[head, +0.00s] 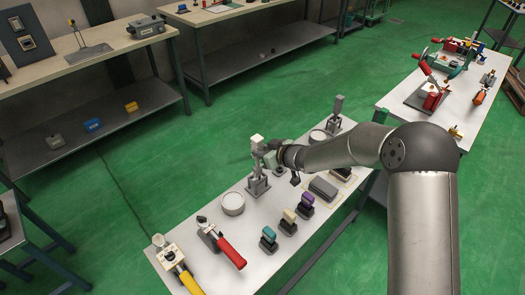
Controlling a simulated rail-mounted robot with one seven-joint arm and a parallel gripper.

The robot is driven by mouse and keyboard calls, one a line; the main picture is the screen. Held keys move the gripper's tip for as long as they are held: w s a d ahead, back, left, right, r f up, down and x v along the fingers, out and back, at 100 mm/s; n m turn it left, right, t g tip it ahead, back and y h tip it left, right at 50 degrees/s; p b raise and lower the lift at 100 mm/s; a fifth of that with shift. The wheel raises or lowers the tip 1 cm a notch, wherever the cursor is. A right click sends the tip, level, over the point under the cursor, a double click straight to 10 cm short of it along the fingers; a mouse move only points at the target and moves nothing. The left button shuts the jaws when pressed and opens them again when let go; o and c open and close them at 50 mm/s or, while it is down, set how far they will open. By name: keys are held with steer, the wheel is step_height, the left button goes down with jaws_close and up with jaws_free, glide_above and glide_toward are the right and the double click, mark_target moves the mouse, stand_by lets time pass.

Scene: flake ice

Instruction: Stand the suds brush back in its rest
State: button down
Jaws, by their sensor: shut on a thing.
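My gripper (272,156) is at the end of my arm over the middle of the white-topped table, shut on what appears to be the suds brush. A pale, blocky end (257,141) of the held thing shows just left of and above the gripper. It looks roughly upright. A grey metal stand (258,185), which looks like the rest, is on the table directly below. From this angle I cannot tell whether the brush is inside the rest or only above it. The fingers are small and partly hidden by my wrist.
A round white dish (232,203) stands left of the stand. Red-handled (230,252) and yellow-handled (190,281) tools lie at the near left. A dark grey block (323,188) and another stand (336,112) are right.

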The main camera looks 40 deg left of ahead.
mark_target(259, 165)
steer(key=shift+f+b, duration=2.55)
steer(key=shift+f, duration=1.2)
stand_by(1.8)
steer(key=c, duration=1.1)
jaws_free()
steer(key=shift+o, duration=0.2)
steer(key=p+v, duration=0.2)
steer(key=v, duration=0.6)
steer(key=shift+p, duration=0.35)
